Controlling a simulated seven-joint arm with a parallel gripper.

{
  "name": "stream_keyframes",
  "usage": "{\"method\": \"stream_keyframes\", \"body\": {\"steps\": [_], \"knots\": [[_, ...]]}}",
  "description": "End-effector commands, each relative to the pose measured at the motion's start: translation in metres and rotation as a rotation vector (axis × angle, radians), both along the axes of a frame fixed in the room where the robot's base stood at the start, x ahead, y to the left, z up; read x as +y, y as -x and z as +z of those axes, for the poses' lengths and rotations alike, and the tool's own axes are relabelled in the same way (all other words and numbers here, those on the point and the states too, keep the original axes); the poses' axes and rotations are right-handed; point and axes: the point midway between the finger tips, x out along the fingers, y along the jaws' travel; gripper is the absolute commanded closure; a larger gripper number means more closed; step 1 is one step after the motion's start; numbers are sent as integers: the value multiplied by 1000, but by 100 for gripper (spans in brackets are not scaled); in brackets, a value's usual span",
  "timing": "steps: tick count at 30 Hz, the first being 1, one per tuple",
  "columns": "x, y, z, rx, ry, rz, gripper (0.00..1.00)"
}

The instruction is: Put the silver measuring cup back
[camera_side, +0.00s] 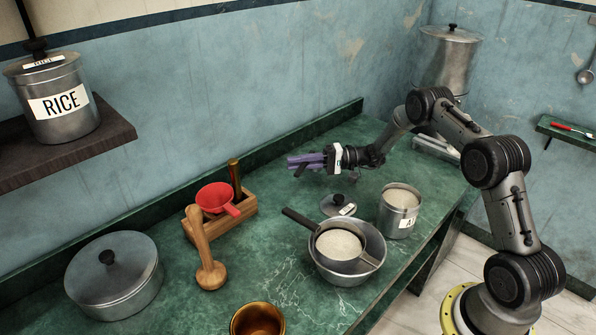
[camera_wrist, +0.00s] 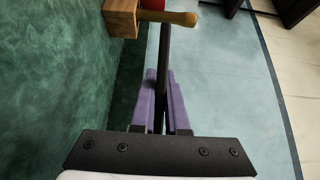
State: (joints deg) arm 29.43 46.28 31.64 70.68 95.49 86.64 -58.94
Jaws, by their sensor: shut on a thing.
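My gripper (camera_side: 292,161) has purple fingers and is held above the back part of the green counter, left of the label-bearing canister. In the wrist view the purple fingers (camera_wrist: 163,105) are shut with a dark, thin, handle-like thing (camera_wrist: 161,92) between them. A small dark piece (camera_side: 300,171) shows below the fingers in the side view. I cannot make out a silver cup body at the gripper, so I cannot tell whether this is the measuring cup. A round vessel of white contents (camera_side: 339,243) with a black handle rests in a metal bowl (camera_side: 345,277).
An open canister (camera_side: 399,224) with white contents stands right of the bowl, and a loose lid (camera_side: 338,206) lies behind it.

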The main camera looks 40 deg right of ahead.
Motion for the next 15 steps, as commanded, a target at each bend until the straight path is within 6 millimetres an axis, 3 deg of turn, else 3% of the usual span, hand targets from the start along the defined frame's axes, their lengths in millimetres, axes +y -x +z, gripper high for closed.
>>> {"method": "stream_keyframes", "body": {"steps": [6,15], "knots": [[0,1,-26,0,-1,0,100],[0,1,-28,-1,-1,0,100]]}}
